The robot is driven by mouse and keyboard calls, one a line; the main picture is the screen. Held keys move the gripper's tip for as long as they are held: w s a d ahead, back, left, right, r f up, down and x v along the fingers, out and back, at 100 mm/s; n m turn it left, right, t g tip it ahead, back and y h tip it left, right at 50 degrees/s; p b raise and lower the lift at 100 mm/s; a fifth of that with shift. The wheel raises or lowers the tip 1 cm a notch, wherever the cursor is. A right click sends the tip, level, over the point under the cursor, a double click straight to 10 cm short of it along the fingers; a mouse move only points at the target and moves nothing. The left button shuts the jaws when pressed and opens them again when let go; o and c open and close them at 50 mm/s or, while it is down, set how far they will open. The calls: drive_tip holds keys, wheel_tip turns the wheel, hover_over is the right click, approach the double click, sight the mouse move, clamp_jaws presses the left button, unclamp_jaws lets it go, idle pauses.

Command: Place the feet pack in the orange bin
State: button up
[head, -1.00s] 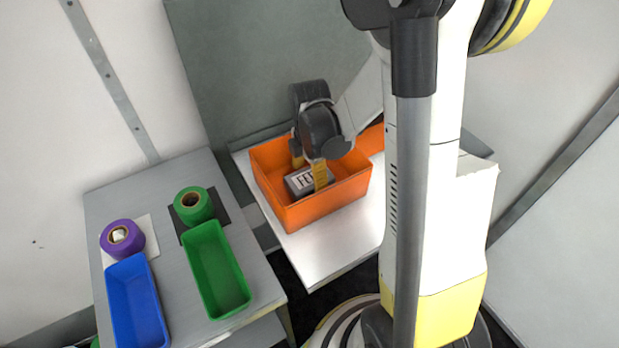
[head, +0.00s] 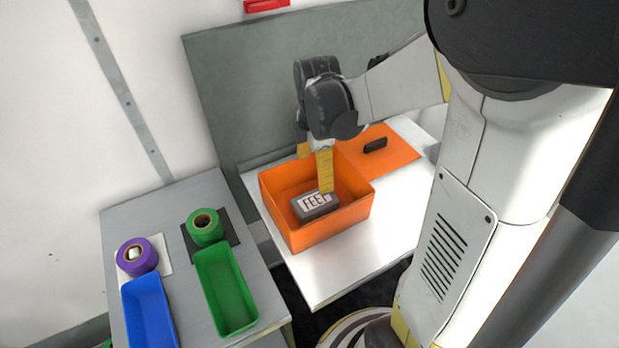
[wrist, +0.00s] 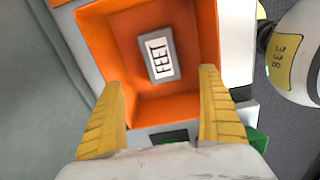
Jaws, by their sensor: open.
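The feet pack (head: 315,206), a grey block with a white label reading FEET, lies on the floor of the orange bin (head: 318,233). In the wrist view the feet pack (wrist: 158,57) lies label up inside the orange bin (wrist: 98,45), apart from both fingers. My gripper (wrist: 163,112) is open and empty, its yellow fingers spread wide. In the head view my gripper (head: 314,168) is over the back part of the bin, and one finger overlaps the pack's far edge in the picture.
An orange panel with a black handle (head: 375,145) lies behind the bin on the white table (head: 330,281). On the grey table to the left are a green tray (head: 226,290), a blue tray (head: 149,315), a green roll (head: 205,227) and a purple roll (head: 137,257).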

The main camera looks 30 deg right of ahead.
drive_tip(key=s+a+r+m+t, duration=0.6)
drive_tip(key=s+a+r+m, duration=0.3)
drive_tip(key=m, duration=0.8)
drive_tip(key=shift+s+r+t, duration=0.4)
drive_tip(key=shift+r, duration=0.35)
